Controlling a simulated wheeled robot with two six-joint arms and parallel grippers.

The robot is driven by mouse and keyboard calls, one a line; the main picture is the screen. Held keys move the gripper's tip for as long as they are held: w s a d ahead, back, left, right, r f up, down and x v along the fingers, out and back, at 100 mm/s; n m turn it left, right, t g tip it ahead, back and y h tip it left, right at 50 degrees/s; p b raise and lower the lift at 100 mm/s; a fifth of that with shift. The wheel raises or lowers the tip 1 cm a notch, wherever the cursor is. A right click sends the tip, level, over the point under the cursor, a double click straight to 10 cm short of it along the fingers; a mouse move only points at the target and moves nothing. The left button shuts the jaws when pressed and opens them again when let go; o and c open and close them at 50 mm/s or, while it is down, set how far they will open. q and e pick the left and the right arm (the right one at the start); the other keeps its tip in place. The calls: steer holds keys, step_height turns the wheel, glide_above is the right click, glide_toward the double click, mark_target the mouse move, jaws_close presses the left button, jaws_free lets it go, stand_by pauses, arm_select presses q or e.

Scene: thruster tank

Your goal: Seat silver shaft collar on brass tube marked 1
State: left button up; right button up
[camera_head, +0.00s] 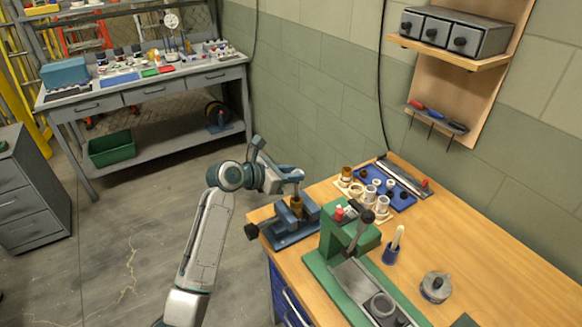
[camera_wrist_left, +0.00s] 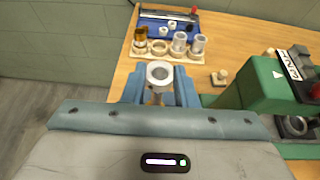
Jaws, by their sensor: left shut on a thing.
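My left gripper (camera_head: 292,178) reaches in over the blue vise (camera_head: 290,228) at the near left of the wooden bench. It is shut on the silver shaft collar (camera_wrist_left: 160,72), a short ring with an open bore. A brass tube (camera_head: 296,206) stands upright in the vise, below the gripper. In the left wrist view the collar appears above the brass piece, between blue parts; whether collar and tube touch is unclear. Another brass-coloured cylinder (camera_wrist_left: 140,37) stands on the wooden holder. No number is readable on either brass piece. My right gripper is out of view.
Behind the vise are the wooden holder (camera_wrist_left: 165,56) with silver cylinders and a blue tray (camera_head: 400,197) with small rings. A green press (camera_head: 344,241) stands close right of the vise. A blue cup (camera_head: 391,254) and a round metal part (camera_head: 435,287) are farther right.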

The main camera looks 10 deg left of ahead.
arm_select(q)
steer(key=shift+f, duration=0.4)
steer(key=o, duration=1)
steer(key=shift+o, duration=0.2)
steer(key=b+v, duration=0.2)
steer(key=v, duration=0.8)
steer(key=shift+s+a+r+b, duration=0.2)
steer(key=shift+s+a+b, duration=0.05)
steer(key=shift+b, duration=0.05)
